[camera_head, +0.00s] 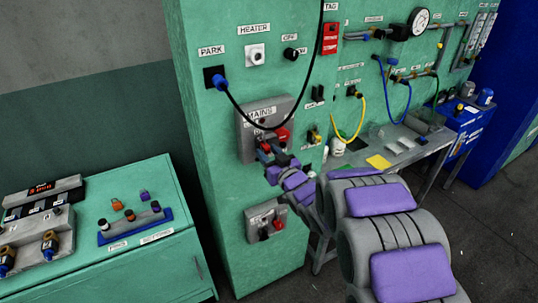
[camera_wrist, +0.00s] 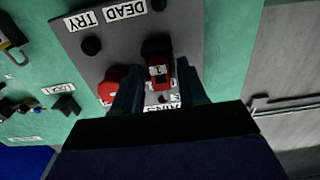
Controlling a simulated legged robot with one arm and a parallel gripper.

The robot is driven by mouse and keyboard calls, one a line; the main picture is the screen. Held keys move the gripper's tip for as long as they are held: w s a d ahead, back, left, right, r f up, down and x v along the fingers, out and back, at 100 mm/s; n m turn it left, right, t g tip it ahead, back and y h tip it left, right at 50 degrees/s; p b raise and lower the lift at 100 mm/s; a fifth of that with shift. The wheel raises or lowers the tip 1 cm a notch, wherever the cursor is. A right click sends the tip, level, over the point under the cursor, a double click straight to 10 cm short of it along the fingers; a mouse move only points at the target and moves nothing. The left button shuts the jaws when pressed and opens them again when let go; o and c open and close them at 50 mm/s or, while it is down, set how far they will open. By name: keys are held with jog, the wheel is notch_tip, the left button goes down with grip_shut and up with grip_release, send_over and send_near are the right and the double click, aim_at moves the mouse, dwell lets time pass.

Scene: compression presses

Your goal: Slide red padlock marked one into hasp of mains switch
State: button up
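The mains switch is a grey box on the green panel (camera_head: 247,143), labelled MAINS; its grey face fills the upper middle of the wrist view (camera_wrist: 112,62), upside down. A red handle (camera_head: 283,134) shows on it, and a red round part shows in the wrist view (camera_wrist: 109,88). The red padlock marked 1 (camera_wrist: 158,73) is between my fingers, right in front of the switch face. My gripper (camera_head: 268,153) (camera_wrist: 160,80) appears shut on it. A dark part lies just beyond the padlock; I cannot tell whether the shackle is in the hasp, which I cannot make out.
A black cable (camera_head: 243,114) loops from the PARK socket across the mains switch. A smaller grey box (camera_head: 261,222) with a red knob is below. A green cabinet (camera_head: 120,250) stands at left, a bench (camera_head: 395,150) at right.

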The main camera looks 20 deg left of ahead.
jog(key=shift+o, duration=0.7)
jog(key=b+v, duration=1)
jog(key=v, duration=0.7)
jog(key=shift+f+b, duration=0.2)
jog(key=shift+b, duration=0.2)
jog(key=shift+s, duration=0.15)
